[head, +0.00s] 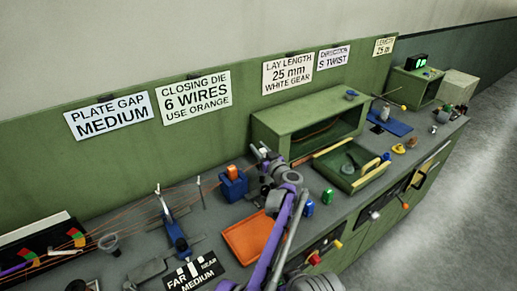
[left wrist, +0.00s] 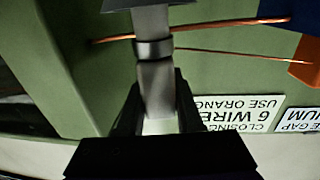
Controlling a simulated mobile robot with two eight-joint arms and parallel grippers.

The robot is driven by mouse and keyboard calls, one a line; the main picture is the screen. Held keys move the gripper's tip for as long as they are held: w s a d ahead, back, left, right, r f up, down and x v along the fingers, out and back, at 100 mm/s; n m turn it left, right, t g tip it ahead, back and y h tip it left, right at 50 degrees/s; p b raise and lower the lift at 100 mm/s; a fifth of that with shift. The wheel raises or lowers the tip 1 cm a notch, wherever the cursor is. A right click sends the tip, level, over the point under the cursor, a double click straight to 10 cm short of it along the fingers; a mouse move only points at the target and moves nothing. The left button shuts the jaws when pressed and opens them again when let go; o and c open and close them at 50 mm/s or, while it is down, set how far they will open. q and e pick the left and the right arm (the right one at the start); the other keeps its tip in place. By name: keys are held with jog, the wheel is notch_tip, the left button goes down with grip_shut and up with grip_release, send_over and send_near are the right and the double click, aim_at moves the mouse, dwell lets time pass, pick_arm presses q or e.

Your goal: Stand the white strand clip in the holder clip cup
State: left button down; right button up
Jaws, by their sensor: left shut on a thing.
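My left gripper (head: 264,158) is at the end of the purple and grey arm, in front of the left end of the green shelf box. In the left wrist view its dark fingers (left wrist: 157,108) are shut on a pale grey-white upright piece, which looks like the white strand clip (left wrist: 157,85). A grey band goes around this piece, and copper wire shows on both sides of it. In the head view the clip is too small to make out clearly. I cannot tell which thing is the holder clip cup. My right gripper is not in view.
A blue block with an orange top (head: 234,182) stands left of my gripper. An orange tray (head: 252,238) lies in front. Thin copper wires (head: 130,232) cross the bench left.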

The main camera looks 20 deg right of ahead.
pick_arm(q)
jog(key=shift+f, duration=0.55)
dwell(0.6)
jog(key=shift+c, duration=2.4)
grip_release()
